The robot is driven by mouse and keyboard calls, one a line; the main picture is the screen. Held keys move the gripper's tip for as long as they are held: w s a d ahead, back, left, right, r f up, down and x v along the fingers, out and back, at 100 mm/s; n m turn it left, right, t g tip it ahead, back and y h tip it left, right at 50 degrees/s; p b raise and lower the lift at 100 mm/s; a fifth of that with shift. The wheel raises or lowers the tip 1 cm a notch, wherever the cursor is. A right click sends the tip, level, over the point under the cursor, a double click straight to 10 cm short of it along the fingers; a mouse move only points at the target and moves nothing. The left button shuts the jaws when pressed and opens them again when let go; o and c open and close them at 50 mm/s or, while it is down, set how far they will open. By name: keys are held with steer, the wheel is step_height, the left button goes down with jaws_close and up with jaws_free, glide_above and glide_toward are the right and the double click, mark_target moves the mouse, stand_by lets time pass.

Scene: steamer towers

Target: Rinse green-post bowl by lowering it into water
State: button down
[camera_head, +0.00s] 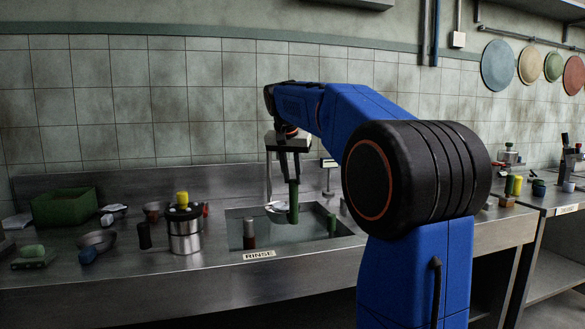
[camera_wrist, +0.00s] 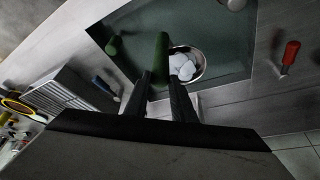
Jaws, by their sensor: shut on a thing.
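My gripper (camera_head: 289,176) is shut on an upright green post (camera_head: 293,203) over the rinse basin (camera_head: 243,213). In the wrist view the post (camera_wrist: 162,52) stands between the two fingers. A round metal bowl (camera_wrist: 203,67) with pale pieces in it sits beside the post. In the head view the bowl (camera_head: 275,208) is partly hidden behind the post. The dark greenish water (camera_wrist: 150,22) fills the basin. I cannot tell whether the bowl touches the water.
A red-handled tool (camera_wrist: 290,54) lies beside the basin.

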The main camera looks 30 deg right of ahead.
mark_target(292, 211)
steer(key=shift+f, duration=6.15)
steer(key=c, duration=1.4)
jaws_free()
steer(key=v, duration=1.7)
steer(key=shift+s, duration=0.15)
